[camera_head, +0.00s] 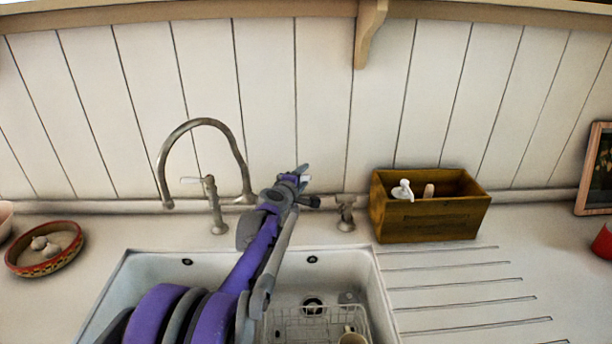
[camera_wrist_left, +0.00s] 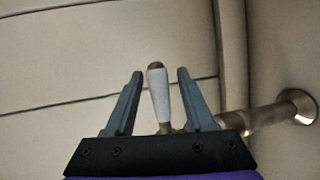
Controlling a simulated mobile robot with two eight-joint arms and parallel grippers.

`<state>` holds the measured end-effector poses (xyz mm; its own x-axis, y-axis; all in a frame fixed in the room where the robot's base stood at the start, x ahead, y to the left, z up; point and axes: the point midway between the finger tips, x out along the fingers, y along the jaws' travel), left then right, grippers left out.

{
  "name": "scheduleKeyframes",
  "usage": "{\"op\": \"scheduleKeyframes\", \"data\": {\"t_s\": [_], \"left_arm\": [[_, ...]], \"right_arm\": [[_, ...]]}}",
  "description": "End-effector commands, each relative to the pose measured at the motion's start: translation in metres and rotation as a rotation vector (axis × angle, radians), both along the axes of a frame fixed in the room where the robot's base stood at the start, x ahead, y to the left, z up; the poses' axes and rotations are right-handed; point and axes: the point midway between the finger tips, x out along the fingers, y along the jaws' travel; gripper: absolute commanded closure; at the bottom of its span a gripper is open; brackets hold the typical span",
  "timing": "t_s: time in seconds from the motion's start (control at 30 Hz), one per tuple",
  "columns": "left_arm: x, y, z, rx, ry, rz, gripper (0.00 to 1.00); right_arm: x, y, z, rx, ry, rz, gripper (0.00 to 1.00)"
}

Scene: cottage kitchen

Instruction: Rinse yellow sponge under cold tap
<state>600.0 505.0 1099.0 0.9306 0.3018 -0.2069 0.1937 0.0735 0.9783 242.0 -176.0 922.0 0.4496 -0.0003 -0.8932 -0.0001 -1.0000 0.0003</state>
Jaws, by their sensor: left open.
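A metal gooseneck tap (camera_head: 207,122) arches behind the white sink (camera_head: 150,265). At its left stands a valve (camera_head: 213,205) with a white lever. My left arm reaches across the sink, and my left gripper (camera_head: 303,180) is open near a second valve (camera_head: 345,216) on the right. In the left wrist view, a white tap lever (camera_wrist_left: 160,98) stands between the open fingers of my left gripper (camera_wrist_left: 160,76), with gaps on both sides. No water shows at the spout. I see no yellow sponge; my arm hides part of the sink. My right gripper is out of view.
A wire rack (camera_head: 290,322) and a cup (camera_head: 352,339) are in the sink. A wooden box (camera_head: 430,222) holding a white pump bottle (camera_head: 402,190) stands right of the valve. A patterned bowl (camera_head: 45,262) sits left. The grooved drainboard (camera_head: 450,290) is clear.

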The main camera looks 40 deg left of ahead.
Motion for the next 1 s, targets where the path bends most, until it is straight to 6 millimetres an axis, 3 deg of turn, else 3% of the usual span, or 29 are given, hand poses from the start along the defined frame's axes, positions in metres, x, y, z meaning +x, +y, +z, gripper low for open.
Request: {"op": "scheduleKeyframes", "data": {"t_s": [0.17,0.47,0.8,1.0], "left_arm": [[0.015,0.005,-0.003,0.001,0.000,0.000,0.46],[0.017,0.006,-0.004,0.001,0.000,0.000,0.46],[0.017,0.005,-0.004,0.001,0.000,0.000,1.00],[0.017,0.005,-0.004,0.001,0.000,-0.001,1.00]], "right_arm": [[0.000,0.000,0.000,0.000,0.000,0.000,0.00],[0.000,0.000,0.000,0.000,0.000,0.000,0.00],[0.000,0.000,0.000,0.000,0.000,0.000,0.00],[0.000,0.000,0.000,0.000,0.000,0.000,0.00]]}}
